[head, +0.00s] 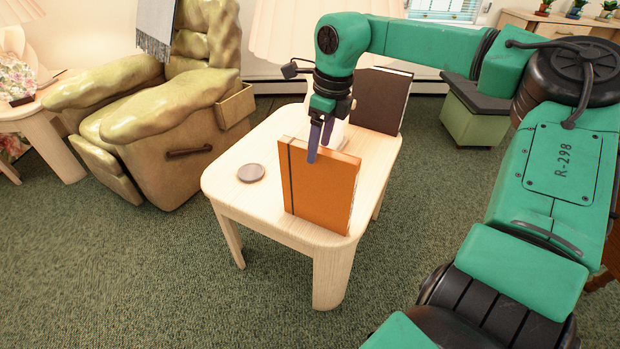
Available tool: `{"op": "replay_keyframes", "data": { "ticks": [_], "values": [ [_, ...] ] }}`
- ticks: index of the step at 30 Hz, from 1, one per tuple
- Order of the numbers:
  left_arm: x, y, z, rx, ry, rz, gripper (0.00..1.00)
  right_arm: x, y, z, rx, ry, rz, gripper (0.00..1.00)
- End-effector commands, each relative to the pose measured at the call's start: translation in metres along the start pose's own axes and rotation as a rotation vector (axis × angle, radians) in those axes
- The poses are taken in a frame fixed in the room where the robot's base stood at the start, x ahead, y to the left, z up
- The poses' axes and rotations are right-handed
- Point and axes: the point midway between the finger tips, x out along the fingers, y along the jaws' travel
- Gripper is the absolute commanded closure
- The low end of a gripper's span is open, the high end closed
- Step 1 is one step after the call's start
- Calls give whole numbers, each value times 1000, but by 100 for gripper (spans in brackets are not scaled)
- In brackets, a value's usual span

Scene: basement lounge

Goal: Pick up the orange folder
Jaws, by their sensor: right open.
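The orange folder (320,190) stands upright near the front edge of a small light wood table (225,185). It has a dark band near its left edge. My right gripper (320,145) points down at the folder's top edge, with its purple fingers apart. One finger shows in front of the folder's upper part; the other is near or behind the top edge. I cannot tell whether either finger touches it. My left gripper is not in view.
A dark brown folder (381,100) stands upright at the table's back right. A round grey disc (251,173) lies on the table's left. A lamp base is partly hidden behind my gripper. A tan armchair (170,130) stands left; green carpet (130,270) in front is clear.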

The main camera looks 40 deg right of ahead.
Motion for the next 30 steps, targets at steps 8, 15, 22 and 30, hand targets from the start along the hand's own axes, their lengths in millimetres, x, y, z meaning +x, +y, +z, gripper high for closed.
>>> {"op": "replay_keyframes", "data": {
  "ticks": [8, 15, 22, 30],
  "values": [
    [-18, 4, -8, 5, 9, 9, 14, 47, -1, -1, 2, -1, 3, 30],
    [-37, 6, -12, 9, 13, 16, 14, 82, -3, -2, 3, -3, 1, 30],
    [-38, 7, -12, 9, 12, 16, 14, 81, -3, -1, 3, -4, 1, 49],
    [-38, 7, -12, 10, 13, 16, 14, 81, -3, -1, 3, -4, 1, 100]
  ]
}}
